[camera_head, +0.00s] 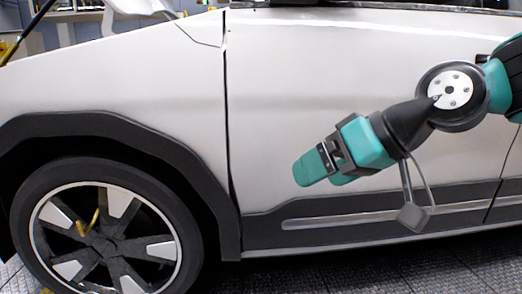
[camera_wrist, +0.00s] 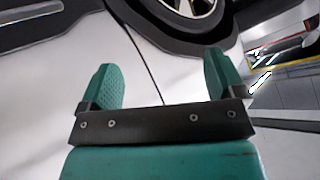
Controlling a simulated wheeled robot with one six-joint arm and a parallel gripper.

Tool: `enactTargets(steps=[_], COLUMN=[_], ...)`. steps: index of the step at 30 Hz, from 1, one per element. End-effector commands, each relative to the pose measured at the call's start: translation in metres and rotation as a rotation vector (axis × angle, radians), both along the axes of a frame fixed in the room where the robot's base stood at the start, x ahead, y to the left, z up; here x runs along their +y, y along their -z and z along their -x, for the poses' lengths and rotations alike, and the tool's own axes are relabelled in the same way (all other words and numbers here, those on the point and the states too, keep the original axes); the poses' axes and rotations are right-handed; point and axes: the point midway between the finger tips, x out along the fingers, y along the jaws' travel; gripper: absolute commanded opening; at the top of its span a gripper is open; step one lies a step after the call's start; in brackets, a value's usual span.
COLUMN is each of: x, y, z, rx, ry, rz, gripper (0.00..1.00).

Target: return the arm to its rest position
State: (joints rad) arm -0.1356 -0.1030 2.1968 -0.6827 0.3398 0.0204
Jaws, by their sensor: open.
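My gripper (camera_head: 312,170) is teal and black and reaches in from the right in the head view, in front of the car's silver side. It points left and slightly down. In the wrist view my gripper (camera_wrist: 160,80) has its two teal fingers wide apart with nothing between them. Behind them is the silver car body with a panel gap. I cannot tell how far the fingertips are from the car door (camera_head: 300,80).
The car's front wheel (camera_head: 105,235) and black wheel arch (camera_head: 110,125) are at the lower left. A dark sill with a light strip (camera_head: 330,220) runs along the door bottom. Dark textured floor (camera_head: 390,275) lies below. Workshop equipment (camera_head: 75,20) shows at the upper left.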

Motion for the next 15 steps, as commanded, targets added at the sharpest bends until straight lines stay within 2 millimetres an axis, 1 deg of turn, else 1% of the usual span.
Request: enactTargets(steps=[1,2,3,5,6,8,9,10,14,15], x=[-0.006,-0.01,-0.018,-0.029,-0.038,-0.051,-0.057,-0.055,-0.055,-0.055], y=[0.009,0.018,0.029,0.044,0.052,0.063,0.06,0.042,0.0,-0.014], z=[0.033,0.051,0.073,0.105,0.125,0.156,0.169,0.164,0.162,0.162], rx=[0.078,0.122,0.179,0.259,0.309,0.383,0.417,0.408,0.407,0.407], ry=[-0.023,-0.033,-0.046,-0.066,-0.079,-0.099,-0.106,-0.102,-0.101,-0.1], rz=[0.074,0.117,0.172,0.249,0.297,0.369,0.402,0.393,0.391,0.39], gripper=[0.89,0.89,0.89,0.89,0.89,0.89,0.89,0.89,0.89,0.89])
